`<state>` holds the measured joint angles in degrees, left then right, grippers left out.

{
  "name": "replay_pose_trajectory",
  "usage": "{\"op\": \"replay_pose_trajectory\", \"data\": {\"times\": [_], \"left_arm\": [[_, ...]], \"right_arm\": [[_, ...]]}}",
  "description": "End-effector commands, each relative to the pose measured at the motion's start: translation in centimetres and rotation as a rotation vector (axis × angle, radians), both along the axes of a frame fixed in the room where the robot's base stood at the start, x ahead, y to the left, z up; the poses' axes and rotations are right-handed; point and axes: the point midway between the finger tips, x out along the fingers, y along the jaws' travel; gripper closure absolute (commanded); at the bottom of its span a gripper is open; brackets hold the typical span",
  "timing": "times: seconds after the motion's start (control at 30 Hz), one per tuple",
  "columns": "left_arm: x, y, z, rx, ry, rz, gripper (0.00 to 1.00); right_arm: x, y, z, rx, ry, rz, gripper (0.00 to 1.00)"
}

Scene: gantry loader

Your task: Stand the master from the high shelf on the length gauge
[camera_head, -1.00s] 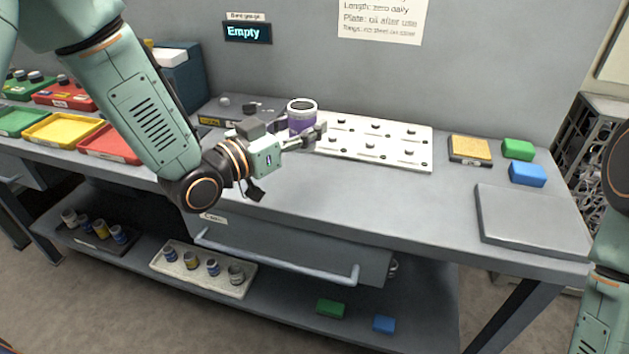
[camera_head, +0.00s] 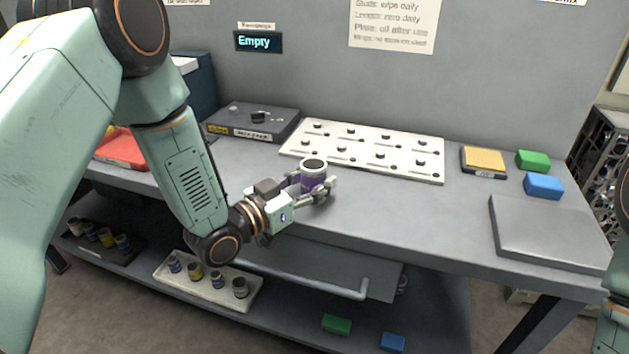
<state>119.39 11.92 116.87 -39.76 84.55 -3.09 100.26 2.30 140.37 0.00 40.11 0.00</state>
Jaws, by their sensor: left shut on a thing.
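My left gripper (camera_head: 315,190) is shut on a short purple cylinder with a pale top rim and dark top centre, which I take to be the master (camera_head: 313,177). It is held roughly upright over the bench, in front of the white pegged board; its height above the bench is hard to tell. A dark grey block, likely the length gauge (camera_head: 280,124), stands at the back left of the board. It has a small dark stud on top, a yellow tag and a white label too small to read surely. The display (camera_head: 259,42) above it reads "Empty". My right gripper is out of view.
The white board (camera_head: 432,170) bears several dark studs. A yellow pad (camera_head: 484,158), green block (camera_head: 532,160), blue block (camera_head: 543,185) and grey plate (camera_head: 548,232) lie at right. A tray (camera_head: 247,300) of small cylinders is on the lower shelf. The bench front middle is clear.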

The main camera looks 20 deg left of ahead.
Motion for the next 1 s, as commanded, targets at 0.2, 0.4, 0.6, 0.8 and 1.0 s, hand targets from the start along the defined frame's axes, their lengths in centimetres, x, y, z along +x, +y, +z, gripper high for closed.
{"op": "replay_pose_trajectory", "data": {"times": [0.2,0.4,0.6,0.8,1.0], "left_arm": [[0.03,0.03,-0.19,-0.001,-0.003,0.001,1.00],[-0.01,0.03,-0.27,-0.001,0.000,0.001,0.43],[0.00,0.04,-0.27,-0.001,0.000,0.001,0.32],[0.00,0.04,-0.24,-0.001,0.000,0.001,0.32],[-0.71,0.64,0.13,-0.002,0.002,0.005,0.32]], "right_arm": [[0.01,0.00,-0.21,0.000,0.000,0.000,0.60],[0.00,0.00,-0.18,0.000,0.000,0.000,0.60],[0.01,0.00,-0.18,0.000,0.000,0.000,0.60],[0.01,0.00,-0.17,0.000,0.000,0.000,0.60],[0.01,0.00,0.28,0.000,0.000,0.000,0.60]]}}
